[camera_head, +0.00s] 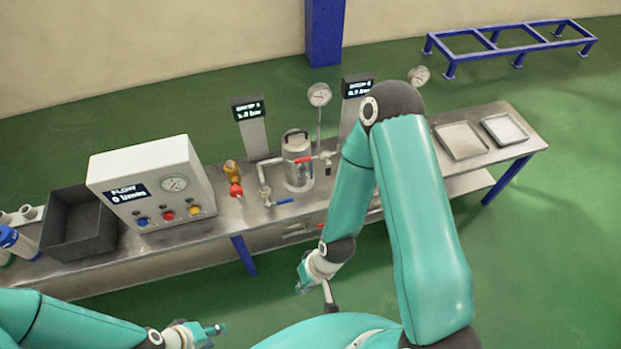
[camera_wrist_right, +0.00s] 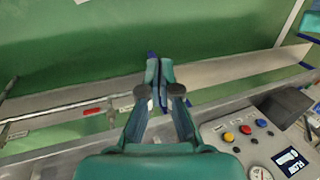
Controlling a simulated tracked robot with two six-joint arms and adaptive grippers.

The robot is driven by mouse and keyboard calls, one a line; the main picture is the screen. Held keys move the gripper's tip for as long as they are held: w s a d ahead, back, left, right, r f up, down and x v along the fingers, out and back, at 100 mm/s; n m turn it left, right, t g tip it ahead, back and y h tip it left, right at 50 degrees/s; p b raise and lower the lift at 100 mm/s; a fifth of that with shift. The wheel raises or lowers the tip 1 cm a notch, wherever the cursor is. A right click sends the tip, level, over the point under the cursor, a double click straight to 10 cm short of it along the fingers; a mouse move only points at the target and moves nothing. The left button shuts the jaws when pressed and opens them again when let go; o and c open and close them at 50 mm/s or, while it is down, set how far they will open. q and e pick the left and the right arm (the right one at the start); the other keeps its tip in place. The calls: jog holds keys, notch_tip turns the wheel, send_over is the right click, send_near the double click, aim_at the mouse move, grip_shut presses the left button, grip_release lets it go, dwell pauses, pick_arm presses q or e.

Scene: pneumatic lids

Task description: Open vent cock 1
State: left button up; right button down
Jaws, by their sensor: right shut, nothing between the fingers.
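In the head view several valve handles show on and under the bench, but no readable label tells which is vent cock 1. A red lever (camera_wrist_right: 92,112) on a pipe also shows in the right wrist view. My right gripper (camera_head: 301,284) is in front of the bench, shut and empty; its fingertips show in the wrist view (camera_wrist_right: 159,72). My left gripper (camera_head: 216,329) is low at the front, its jaws unclear.
A control box (camera_head: 150,170) with a dial and coloured buttons stands on the left of the bench (camera_head: 215,225), beside a dark bin (camera_head: 85,235). Two trays (camera_head: 462,141) lie at the right end. My right arm hides part of the bench.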

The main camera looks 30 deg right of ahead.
jog(key=w+d+f+n+t+h+b, duration=0.1)
jog(key=w+d+f+n+t+b, duration=0.2)
jog(key=w+f+b, duration=0.5)
jog(key=n+t+h+b, duration=1.1)
jog(key=n+t+b, duration=0.1)
jog(key=b, duration=1.5)
send_near(328, 171)
jog(key=a, duration=0.1)
jog(key=a+f, duration=0.1)
jog(key=s+a, duration=0.1)
jog(key=shift+s+a+f, duration=0.1)
jog(key=shift+f, duration=0.25)
jog(key=x, duration=0.5)
jog(key=b+x, duration=0.1)
jog(key=x, duration=0.4)
jog(key=shift+r, duration=0.15)
